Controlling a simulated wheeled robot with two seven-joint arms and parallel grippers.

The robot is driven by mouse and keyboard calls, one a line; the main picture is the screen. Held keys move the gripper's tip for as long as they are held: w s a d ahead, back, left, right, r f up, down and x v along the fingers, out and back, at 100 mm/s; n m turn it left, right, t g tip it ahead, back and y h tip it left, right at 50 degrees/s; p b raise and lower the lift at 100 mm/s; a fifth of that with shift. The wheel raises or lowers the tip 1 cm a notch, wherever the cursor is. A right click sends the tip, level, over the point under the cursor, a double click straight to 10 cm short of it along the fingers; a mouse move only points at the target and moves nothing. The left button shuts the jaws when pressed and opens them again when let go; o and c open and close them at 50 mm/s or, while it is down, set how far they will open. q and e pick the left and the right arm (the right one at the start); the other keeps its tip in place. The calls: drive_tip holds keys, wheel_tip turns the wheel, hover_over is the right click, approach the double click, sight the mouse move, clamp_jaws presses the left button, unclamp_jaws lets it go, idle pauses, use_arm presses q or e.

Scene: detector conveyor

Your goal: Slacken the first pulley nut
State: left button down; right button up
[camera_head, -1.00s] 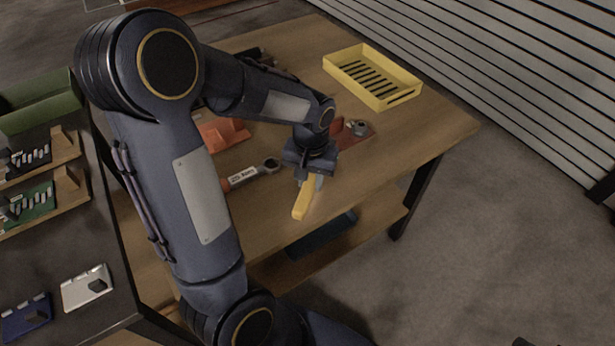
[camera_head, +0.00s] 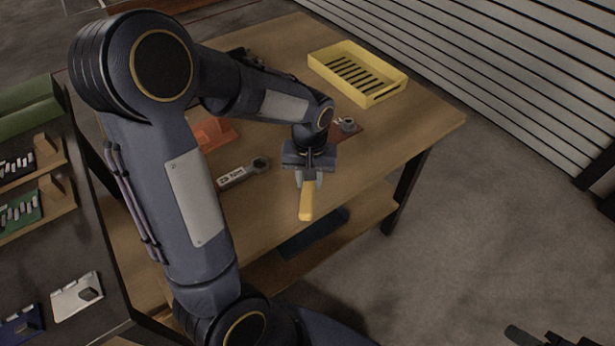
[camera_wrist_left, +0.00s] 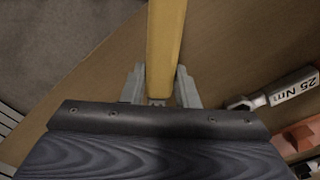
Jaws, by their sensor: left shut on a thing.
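My left gripper (camera_head: 309,178) is shut on a yellow bar-like handle (camera_head: 307,203) above the near edge of the wooden table. The handle points toward the front of the table; in the left wrist view the yellow handle (camera_wrist_left: 165,45) runs up between the grey fingers. Its other end is hidden by the gripper. Behind the gripper lies a dark red plate (camera_head: 372,131) with a small metal round part (camera_head: 347,124) on it, partly hidden by my wrist. I cannot make out a separate nut.
A wrench marked 25 Nm (camera_head: 243,173) lies left of the gripper; an orange block (camera_head: 213,134) is behind it. A yellow slotted tray (camera_head: 357,73) stands at the back right. The table (camera_head: 405,135) is clear at right. A shelf unit stands at far left.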

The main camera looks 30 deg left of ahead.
use_arm(q)
drive_tip(key=shift+d, duration=0.25)
drive_tip(key=shift+w+d+n, duration=0.55)
drive_tip(key=shift+d+n, duration=0.3)
drive_tip(key=shift+n, duration=0.15)
drive_tip(key=shift+s+a+m, duration=0.25)
drive_tip(key=shift+a+m, duration=0.05)
drive_tip(key=shift+m, duration=0.1)
drive_tip(key=shift+a, duration=0.2)
drive_tip(key=shift+s+a+m, duration=0.2)
drive_tip(key=shift+m, duration=0.1)
drive_tip(key=c, duration=1.1)
unclamp_jaws()
drive_tip(key=shift+o, duration=0.2)
